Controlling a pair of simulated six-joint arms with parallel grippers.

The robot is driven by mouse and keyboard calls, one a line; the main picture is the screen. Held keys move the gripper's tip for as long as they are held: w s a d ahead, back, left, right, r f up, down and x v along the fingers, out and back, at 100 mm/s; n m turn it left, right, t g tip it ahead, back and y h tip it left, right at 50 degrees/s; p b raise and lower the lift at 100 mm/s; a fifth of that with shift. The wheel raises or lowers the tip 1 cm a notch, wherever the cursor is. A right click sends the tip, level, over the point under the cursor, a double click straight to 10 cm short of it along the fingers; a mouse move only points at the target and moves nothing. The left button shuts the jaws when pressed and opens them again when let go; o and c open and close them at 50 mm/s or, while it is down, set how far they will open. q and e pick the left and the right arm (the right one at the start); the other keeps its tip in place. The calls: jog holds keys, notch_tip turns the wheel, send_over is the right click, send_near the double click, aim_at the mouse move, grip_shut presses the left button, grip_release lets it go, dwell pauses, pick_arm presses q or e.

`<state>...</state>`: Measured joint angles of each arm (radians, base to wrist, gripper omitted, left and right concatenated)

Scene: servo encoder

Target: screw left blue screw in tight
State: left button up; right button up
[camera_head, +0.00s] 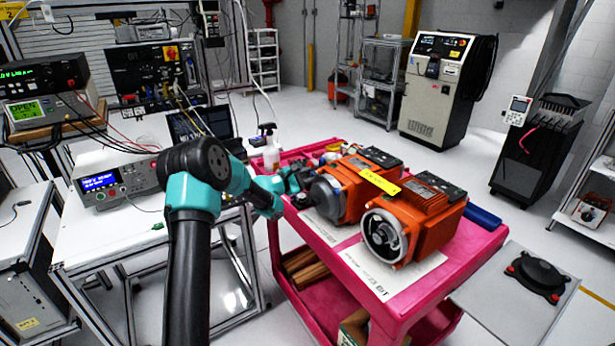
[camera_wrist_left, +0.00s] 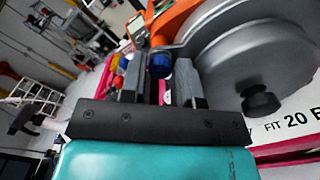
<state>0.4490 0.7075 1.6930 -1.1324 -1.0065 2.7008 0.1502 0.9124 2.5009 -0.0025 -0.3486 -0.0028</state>
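The blue screw (camera_wrist_left: 159,65) shows in the left wrist view, at the edge of the left motor's grey round face (camera_wrist_left: 245,55). In the head view the screw cannot be made out behind my arm and gripper. The left orange motor (camera_head: 352,188) stands on the pink cart. My left gripper (camera_head: 303,198) is beside its grey face. In the left wrist view its fingers (camera_wrist_left: 158,82) are apart, with the blue screw's head between them in the picture and gaps visible. Contact cannot be told. My right gripper is not in view.
A second orange motor (camera_head: 415,222) stands to the right on the pink cart (camera_head: 470,262). A black knob (camera_wrist_left: 260,102) sticks out of the left motor's face, right of my fingers. A spray bottle (camera_head: 270,148) stands behind my gripper. A blue cylinder (camera_head: 483,216) lies at the cart's right.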

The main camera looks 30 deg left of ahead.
pick_arm(q)
grip_shut()
jog(key=shift+m, duration=0.4)
